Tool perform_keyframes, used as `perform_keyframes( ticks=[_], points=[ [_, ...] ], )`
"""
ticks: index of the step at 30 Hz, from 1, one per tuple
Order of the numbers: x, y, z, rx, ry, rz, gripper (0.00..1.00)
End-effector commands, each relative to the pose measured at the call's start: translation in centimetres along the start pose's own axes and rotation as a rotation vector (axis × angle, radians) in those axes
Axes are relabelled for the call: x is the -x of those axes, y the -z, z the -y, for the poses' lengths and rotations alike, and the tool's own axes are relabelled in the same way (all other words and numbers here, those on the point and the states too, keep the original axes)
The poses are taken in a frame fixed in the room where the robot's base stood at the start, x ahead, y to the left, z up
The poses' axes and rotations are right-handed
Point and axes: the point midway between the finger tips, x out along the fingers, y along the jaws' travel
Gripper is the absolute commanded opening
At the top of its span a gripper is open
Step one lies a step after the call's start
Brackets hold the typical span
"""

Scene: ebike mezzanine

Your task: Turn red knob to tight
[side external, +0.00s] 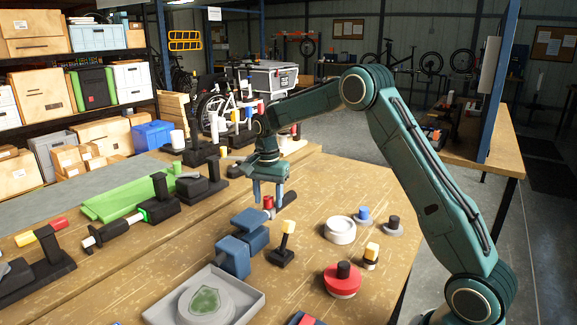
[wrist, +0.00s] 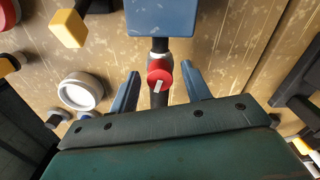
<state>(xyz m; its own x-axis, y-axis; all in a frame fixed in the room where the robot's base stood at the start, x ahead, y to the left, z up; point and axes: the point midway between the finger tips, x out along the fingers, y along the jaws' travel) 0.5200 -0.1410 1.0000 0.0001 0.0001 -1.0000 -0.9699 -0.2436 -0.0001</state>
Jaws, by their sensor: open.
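A small red knob (side external: 268,202) with a pale mark on its top sits on a dark fitting joined to blue blocks (side external: 232,255) on the wooden table. In the wrist view the red knob (wrist: 158,77) lies between the two blue fingers of my gripper (wrist: 160,70), with space on both sides. In the side view my gripper (side external: 268,204) points down over the knob, fingers apart. I cannot tell how far the fingers reach down past the knob. No tight marking is readable.
A red disc with a black knob (side external: 342,279), a white ring (side external: 340,230) and several small coloured knobs stand to the right. A grey tray (side external: 172,308) lies in front.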

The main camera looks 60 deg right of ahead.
Motion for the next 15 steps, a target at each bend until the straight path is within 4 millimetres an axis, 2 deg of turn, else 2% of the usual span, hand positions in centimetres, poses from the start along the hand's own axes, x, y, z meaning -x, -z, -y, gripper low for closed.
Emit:
perform_keyframes(
  ticks=[8, 15],
  points=[
    [1.8, 0.1, 0.1, 0.0, 0.003, -0.002, 0.48],
    [5.3, 0.0, 0.1, 0.0, 0.004, -0.002, 0.48]
  ],
)
